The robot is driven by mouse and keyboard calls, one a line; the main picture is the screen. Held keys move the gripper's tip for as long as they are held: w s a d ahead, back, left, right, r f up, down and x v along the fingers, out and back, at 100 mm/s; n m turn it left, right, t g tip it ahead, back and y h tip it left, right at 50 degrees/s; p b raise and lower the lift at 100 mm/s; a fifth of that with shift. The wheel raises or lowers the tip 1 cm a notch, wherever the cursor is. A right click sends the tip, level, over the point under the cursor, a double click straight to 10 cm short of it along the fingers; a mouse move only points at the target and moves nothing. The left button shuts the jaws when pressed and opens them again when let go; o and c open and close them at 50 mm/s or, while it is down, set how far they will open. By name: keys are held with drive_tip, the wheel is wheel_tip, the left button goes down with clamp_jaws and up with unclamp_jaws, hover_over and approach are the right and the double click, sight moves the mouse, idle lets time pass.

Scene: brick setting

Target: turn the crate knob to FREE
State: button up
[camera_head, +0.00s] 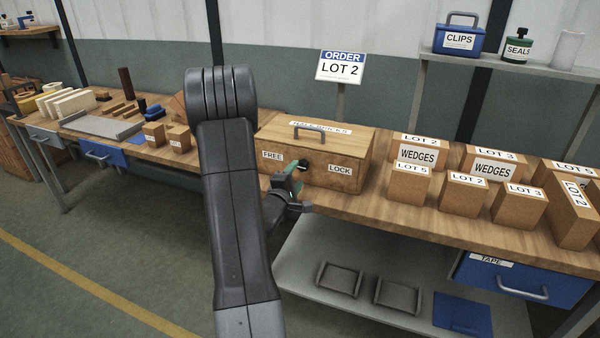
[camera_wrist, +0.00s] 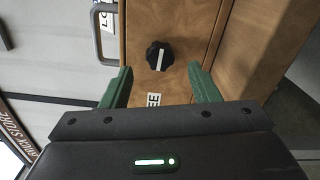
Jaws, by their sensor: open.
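The wooden crate (camera_head: 340,150) sits on the bench with a handle on its lid. Its front has a FREE label (camera_head: 272,155) on the left and a LOCK label (camera_head: 340,169) on the right. The black knob (camera_head: 303,167) is between them, partly hidden by my gripper (camera_head: 291,178). In the wrist view the knob (camera_wrist: 159,56) has a white line lying along the FREE–LOCK direction, seemingly offset to the FREE side. My gripper (camera_wrist: 160,80) is open, its green fingers on either side of the FREE label (camera_wrist: 154,100), short of the knob and apart from it.
Cardboard boxes (camera_head: 408,183) stand close to the crate's right. Small boxes (camera_head: 178,138) and bricks lie to the left, beyond my arm. An order sign (camera_head: 341,67) reading LOT 2 stands behind. The floor in front is clear.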

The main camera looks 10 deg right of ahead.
sight(302, 167)
drive_tip(key=b+v, duration=0.1)
drive_tip(key=v, duration=0.8)
drive_tip(key=p+x, duration=0.2)
drive_tip(key=x, duration=1.2)
drive_tip(key=shift+s, duration=0.1)
drive_tip(key=shift+s+a, duration=0.1)
